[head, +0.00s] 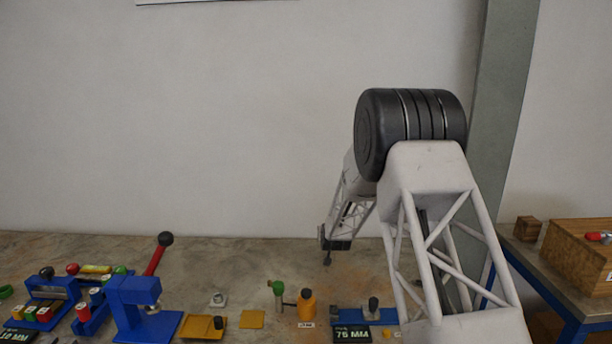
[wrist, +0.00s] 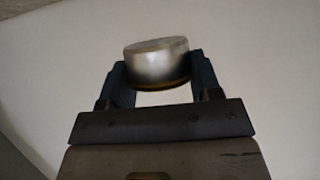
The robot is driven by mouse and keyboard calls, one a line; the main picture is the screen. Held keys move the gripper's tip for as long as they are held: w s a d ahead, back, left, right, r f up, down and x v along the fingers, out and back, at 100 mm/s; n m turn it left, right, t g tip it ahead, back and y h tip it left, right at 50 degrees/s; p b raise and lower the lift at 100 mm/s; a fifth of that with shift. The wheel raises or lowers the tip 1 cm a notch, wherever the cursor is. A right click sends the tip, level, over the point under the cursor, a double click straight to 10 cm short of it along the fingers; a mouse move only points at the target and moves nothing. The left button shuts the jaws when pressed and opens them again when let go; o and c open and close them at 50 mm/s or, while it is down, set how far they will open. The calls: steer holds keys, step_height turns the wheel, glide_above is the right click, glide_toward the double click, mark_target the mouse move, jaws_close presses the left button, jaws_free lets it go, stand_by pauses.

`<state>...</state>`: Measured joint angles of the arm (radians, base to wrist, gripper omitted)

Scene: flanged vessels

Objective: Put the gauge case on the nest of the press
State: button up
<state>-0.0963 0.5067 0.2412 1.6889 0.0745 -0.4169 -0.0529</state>
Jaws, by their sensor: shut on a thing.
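My gripper (wrist: 157,72) is shut on a short silver cylinder with a brass-coloured lower rim, which I take to be the gauge case (wrist: 156,60). The case sits between the two dark blue fingers, slightly tilted in the wrist view. In the head view my gripper (head: 327,257) is small and dark, held up at the table's far edge; the case cannot be made out there. The blue press (head: 135,300) with a red lever and black knob stands at the left, well away from my gripper. A small pale part, possibly its nest (head: 152,309), shows under the press head.
Blue racks (head: 45,300) crowd the far left. The table's back strip looks clear.

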steer(key=shift+m+h, duration=0.4)
steer(key=w+d+f, duration=0.1)
steer(key=d, duration=0.2)
steer(key=w+d+f, duration=0.1)
steer(key=d, duration=0.2)
steer(key=w+d+f, duration=0.1)
steer(key=d, duration=0.2)
steer(key=shift+d, duration=0.25)
steer(key=shift+a, duration=0.1)
steer(key=shift+s+a+r, duration=0.25)
steer(key=shift+a+r, duration=0.05)
steer(key=shift+a, duration=0.1)
steer(key=s+a+r, duration=0.6)
steer(key=s+a, duration=0.4)
steer(key=a, duration=0.1)
steer(key=s+a+r, duration=0.5)
steer(key=s+a, duration=0.6)
steer(key=s+a+f, duration=0.2)
steer(key=s+a, duration=0.1)
steer(key=s, duration=0.7)
steer(key=s+a+f+m+h, duration=0.1)
steer(key=s+a+f, duration=0.1)
steer(key=s, duration=0.9)
steer(key=s+a+f+m+h, duration=0.1)
steer(key=s+a, duration=0.3)
steer(key=s, duration=0.7)
steer(key=shift+s+a+f, duration=0.15)
steer(key=shift+s+f, duration=0.05)
steer(key=shift+f, duration=0.5)
